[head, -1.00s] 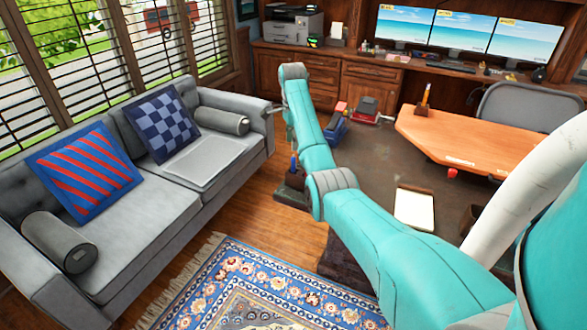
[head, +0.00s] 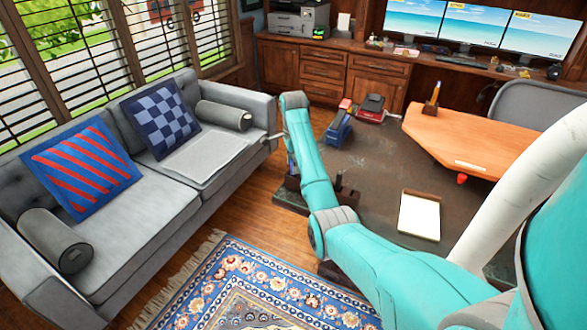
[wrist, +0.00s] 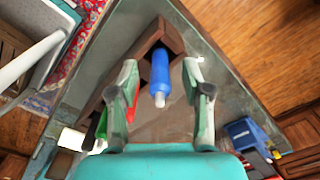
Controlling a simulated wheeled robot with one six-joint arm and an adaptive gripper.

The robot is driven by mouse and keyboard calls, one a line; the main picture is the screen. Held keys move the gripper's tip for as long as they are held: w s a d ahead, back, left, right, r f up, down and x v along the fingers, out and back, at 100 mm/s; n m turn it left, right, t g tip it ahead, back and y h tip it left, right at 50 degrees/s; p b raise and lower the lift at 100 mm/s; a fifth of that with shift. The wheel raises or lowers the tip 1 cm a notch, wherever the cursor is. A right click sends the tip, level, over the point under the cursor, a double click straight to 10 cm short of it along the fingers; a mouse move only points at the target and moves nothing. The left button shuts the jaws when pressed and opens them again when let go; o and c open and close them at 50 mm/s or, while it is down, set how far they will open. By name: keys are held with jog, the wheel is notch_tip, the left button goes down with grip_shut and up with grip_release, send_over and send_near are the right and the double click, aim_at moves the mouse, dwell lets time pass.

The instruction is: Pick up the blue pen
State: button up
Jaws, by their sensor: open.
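The blue pen (wrist: 160,72) shows in the wrist view, its pale tip pointing toward my gripper. Its far end meets a brown wooden holder (wrist: 168,38) at the corner of the grey desk top. My gripper (wrist: 160,82) is open, with one finger to each side of the pen. Gaps show between the pen and both fingers, so I see no contact. In the head view my arm hides most of the pen and the gripper's fingers.
The dark desk (head: 375,165) carries a notepad (head: 420,216), a blue stapler (head: 338,130) and a red-black item (head: 370,107). An orange-brown desk section (head: 470,145) lies right. A grey sofa (head: 150,225) stands left, with wooden floor between.

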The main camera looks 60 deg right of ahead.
grip_shut()
jog(key=shift+r, duration=0.1)
dwell(0.3)
